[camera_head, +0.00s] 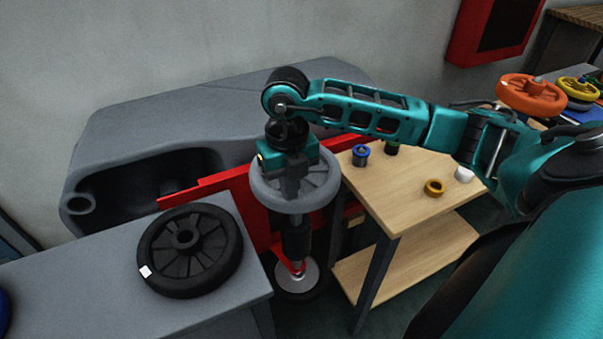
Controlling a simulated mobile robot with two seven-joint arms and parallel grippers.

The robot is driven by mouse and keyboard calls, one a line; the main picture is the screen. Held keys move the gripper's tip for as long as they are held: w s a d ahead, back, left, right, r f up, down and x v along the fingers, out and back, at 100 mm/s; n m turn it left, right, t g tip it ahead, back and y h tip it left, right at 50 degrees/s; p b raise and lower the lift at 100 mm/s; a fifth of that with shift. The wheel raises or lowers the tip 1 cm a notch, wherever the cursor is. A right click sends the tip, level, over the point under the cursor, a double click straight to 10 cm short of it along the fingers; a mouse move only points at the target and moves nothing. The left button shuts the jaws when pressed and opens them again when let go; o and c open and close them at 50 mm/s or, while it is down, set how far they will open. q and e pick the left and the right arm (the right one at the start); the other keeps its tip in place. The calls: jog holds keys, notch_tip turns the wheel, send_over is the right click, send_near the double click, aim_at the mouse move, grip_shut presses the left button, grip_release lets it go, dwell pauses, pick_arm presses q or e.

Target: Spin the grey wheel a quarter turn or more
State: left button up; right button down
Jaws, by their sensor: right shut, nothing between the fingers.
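The grey wheel (323,190) lies flat on top of a dark upright shaft, between the grey bench and the wooden table. My right gripper (291,191) is over the wheel and points down at its middle. The gripper is shut with nothing between its fingers. Its fingertips are at the wheel's hub or spokes; I cannot tell whether they touch it. The gripper and wrist hide the hub and the far part of the rim. My left gripper is out of view.
A black wheel (190,250) with a white mark lies on the grey bench (90,290) at left. The wooden table (400,205) at right carries a blue-rimmed part (360,155), a yellow ring (433,187) and a white piece (464,174).

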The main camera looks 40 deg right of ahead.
aim_at(321, 191)
jog(key=shift+s+d+f, duration=0.1)
jog(key=shift+s+d, duration=0.55)
jog(key=shift+d, duration=0.2)
jog(key=shift+s+d+b, duration=0.2)
jog(key=shift+s+d, duration=0.05)
jog(key=shift+d, duration=0.25)
jog(key=shift+s+d+b, duration=0.15)
jog(key=shift+s+d, duration=0.05)
jog(key=shift+d, duration=0.3)
jog(key=shift+d, duration=0.1)
jog(key=shift+s+d+b, duration=0.25)
jog(key=shift+d+b, duration=0.05)
jog(key=shift+d, duration=0.65)
